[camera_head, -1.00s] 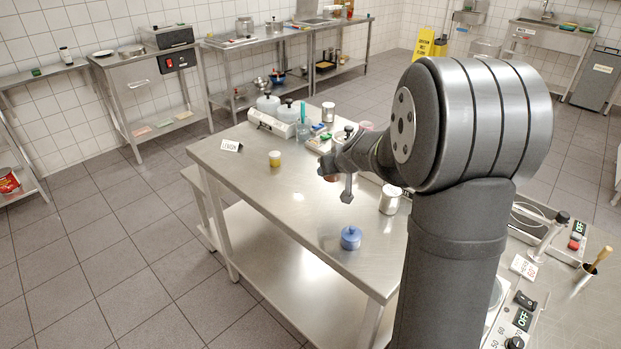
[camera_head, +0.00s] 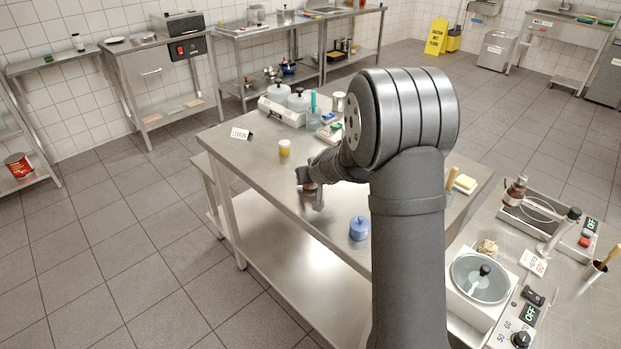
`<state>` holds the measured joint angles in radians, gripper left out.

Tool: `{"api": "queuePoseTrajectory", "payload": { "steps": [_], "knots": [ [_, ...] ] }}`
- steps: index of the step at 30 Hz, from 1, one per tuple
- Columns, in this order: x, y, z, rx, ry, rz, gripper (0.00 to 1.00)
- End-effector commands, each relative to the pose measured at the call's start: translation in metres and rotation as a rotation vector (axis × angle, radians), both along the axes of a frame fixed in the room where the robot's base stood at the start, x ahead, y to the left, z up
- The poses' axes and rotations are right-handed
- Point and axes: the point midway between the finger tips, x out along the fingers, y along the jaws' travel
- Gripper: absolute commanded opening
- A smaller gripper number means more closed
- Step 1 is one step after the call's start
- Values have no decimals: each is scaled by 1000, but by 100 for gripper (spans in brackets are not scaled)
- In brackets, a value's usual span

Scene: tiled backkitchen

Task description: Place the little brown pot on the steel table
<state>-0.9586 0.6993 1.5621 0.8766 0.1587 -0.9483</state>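A little brown pot (camera_head: 310,186) shows as a small reddish-brown patch between the fingers of my gripper (camera_head: 311,191). My gripper appears shut on it; the fingers and wrist hide much of it. The gripper is over the left front edge area of the steel table (camera_head: 270,178). I cannot tell how high the pot is above the top. A blue lidded pot (camera_head: 359,228) stands on the table to the right and nearer. A small yellow jar with a pale lid (camera_head: 285,148) stands behind the gripper, near a LEMON card (camera_head: 240,133).
White lidded containers on a unit (camera_head: 285,105), a glass with a turquoise item (camera_head: 313,115) and a steel canister (camera_head: 338,103) crowd the table's back. A side counter with a lidded pan (camera_head: 480,278) is at right.

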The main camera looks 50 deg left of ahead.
Motion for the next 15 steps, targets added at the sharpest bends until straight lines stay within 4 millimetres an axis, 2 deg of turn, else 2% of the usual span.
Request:
{"api": "queuePoseTrajectory", "payload": {
  "steps": [14, 15],
  "knots": [
    [0, 0, -7, 1, -1, -1, 0],
    [0, 0, -6, 0, -1, 1, 53]
  ]
}}
